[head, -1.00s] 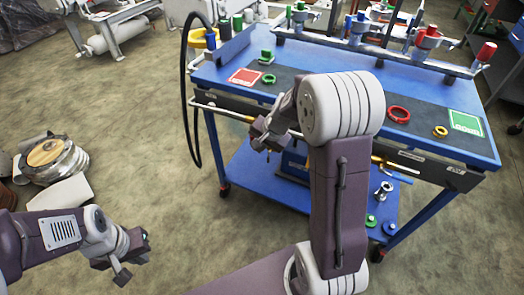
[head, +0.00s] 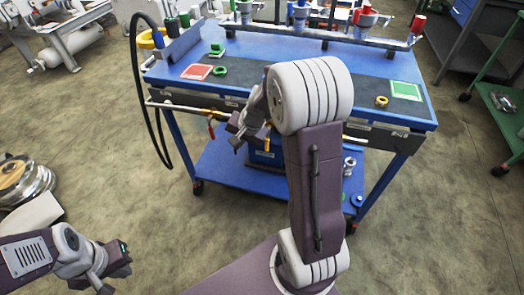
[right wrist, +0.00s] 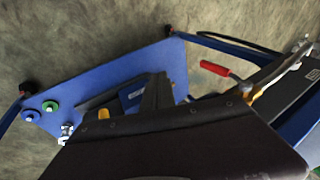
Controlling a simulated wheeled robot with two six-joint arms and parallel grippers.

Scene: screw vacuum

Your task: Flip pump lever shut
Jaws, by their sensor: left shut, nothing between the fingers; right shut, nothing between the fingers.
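A red lever handle (head: 211,129) hangs below the front edge of the blue cart at a yellow fitting; it also shows in the right wrist view (right wrist: 216,69), sticking out from the fitting. My right gripper (head: 238,140) is shut and empty, just right of the lever in the head view and apart from it. Its dark fingers show in the right wrist view (right wrist: 158,92). The blue pump body (head: 264,157) stands on the lower shelf, partly hidden by my right arm. My left gripper (head: 115,280) is shut and empty over the floor at the lower left.
The cart's blue top (head: 185,85) carries a red square (head: 197,72), a green ring (head: 220,71), a yellow ring (head: 381,101) and a green square (head: 405,91). A black hose (head: 136,100) loops down its left side. Small parts lie on the lower shelf (head: 215,180). Floor in front is clear.

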